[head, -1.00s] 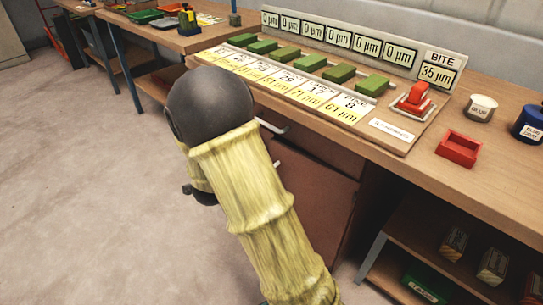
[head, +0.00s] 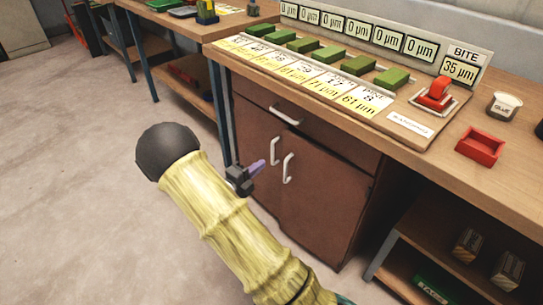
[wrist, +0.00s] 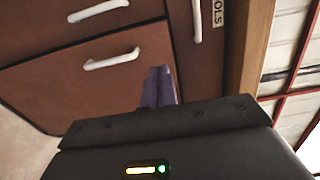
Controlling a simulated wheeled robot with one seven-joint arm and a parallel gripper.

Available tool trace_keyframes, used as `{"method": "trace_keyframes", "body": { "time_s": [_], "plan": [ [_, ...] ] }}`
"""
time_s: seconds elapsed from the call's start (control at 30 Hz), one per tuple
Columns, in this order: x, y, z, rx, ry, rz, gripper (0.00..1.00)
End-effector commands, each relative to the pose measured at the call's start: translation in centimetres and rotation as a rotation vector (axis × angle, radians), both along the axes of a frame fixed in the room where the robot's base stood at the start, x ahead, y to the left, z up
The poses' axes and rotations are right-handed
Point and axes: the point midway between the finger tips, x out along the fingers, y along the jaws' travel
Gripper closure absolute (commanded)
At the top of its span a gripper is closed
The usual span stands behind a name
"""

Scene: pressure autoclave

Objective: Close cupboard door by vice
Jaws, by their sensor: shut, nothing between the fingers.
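The brown cupboard has two doors, a left door (head: 256,150) and a right door (head: 320,205), each with a white handle. Both look about flush, though a small gap cannot be ruled out. The doors also show sideways in the wrist view, with one handle (wrist: 112,60) near my fingers. My gripper (head: 259,166) has purple fingers, shut and empty, and shows in front of the left door. In the wrist view the fingertips (wrist: 158,72) overlap a door front; contact cannot be told. I cannot make out a vice for certain.
A drawer (head: 300,122) with a white handle is above the doors. The wooden bench top (head: 445,165) carries green blocks, a red button and a red tray (head: 480,146). An open shelf (head: 430,245) stands right of the cupboard. The floor (head: 70,190) at left is clear.

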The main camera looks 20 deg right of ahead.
Motion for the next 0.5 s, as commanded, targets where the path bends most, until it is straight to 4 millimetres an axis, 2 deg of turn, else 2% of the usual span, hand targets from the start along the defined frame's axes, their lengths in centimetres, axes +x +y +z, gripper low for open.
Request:
{"method": "trace_keyframes", "body": {
  "time_s": [0.17, 0.5],
  "plan": [
    [0.9, -2.1, -0.2, 0.0, 0.0, -0.002, 1.0],
    [3.6, -7.5, -0.2, 0.0, 0.0, -0.001, 1.0]
  ]
}}
